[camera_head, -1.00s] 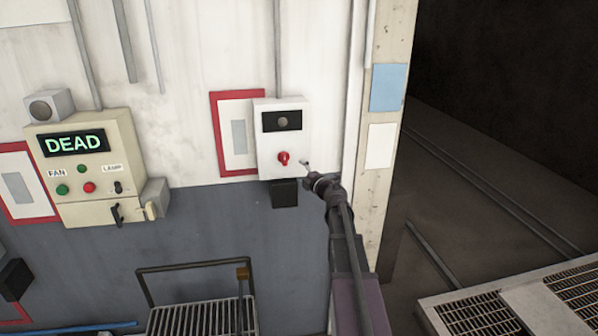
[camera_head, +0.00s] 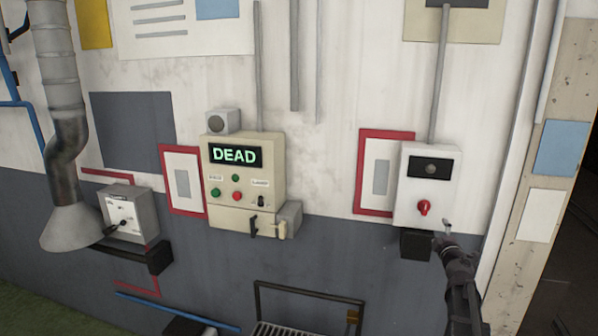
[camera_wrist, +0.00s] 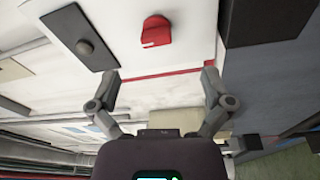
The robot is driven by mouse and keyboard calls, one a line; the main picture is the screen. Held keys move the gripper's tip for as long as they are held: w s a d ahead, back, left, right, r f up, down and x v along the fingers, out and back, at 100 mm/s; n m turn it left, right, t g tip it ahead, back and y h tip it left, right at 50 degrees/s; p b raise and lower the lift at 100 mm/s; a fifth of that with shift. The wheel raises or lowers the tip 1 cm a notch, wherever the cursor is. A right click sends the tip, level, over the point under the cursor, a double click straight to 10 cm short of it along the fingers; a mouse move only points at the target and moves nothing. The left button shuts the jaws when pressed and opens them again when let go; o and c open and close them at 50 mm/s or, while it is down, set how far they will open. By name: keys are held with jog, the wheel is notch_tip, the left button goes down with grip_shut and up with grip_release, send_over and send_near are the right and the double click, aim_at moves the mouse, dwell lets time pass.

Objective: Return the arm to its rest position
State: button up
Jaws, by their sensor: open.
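My gripper (camera_head: 446,232) is at the lower right of the head view, just right of and below a red knob (camera_head: 424,208) on a white wall box (camera_head: 428,182). In the wrist view my gripper (camera_wrist: 160,88) has its two fingers spread, with nothing between them. The red knob (camera_wrist: 156,31) shows beyond the fingertips, apart from them. The white box (camera_wrist: 190,45) fills the top of that view, with a dark panel and round button (camera_wrist: 83,46) at left. My arm reaches up from the lower right of the head view.
A cream panel (camera_head: 245,176) reading DEAD is on the wall at centre. A grey lever box (camera_head: 125,215) and a duct hood (camera_head: 70,228) are at left. A dark rail frame (camera_head: 310,292) stands low in front. A pale post (camera_head: 545,200) edges the wall at right.

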jog(key=s+a+f+m+g+h+b, duration=0.1)
jog(key=s+a+f+m+g+b, duration=0.35)
jog(key=f, duration=0.45)
jog(key=s+a+f+m+g+h+b, duration=0.1)
jog(key=s+a+f+m+g+b, duration=0.3)
jog(key=f, duration=0.4)
jog(key=s+a+f+m+g+h+b, duration=0.25)
jog(key=s+f+m, duration=0.25)
jog(key=f, duration=0.4)
jog(key=s+a+f+g+y+b, duration=0.3)
jog(key=s+a+f, duration=0.3)
jog(key=s+a, duration=0.2)
jog(key=s+a+f+g+y+b, duration=0.4)
jog(key=s+a+f, duration=0.2)
jog(key=s+a, duration=0.2)
jog(key=shift+a+f+m, duration=0.35)
jog(key=shift+a, duration=0.6)
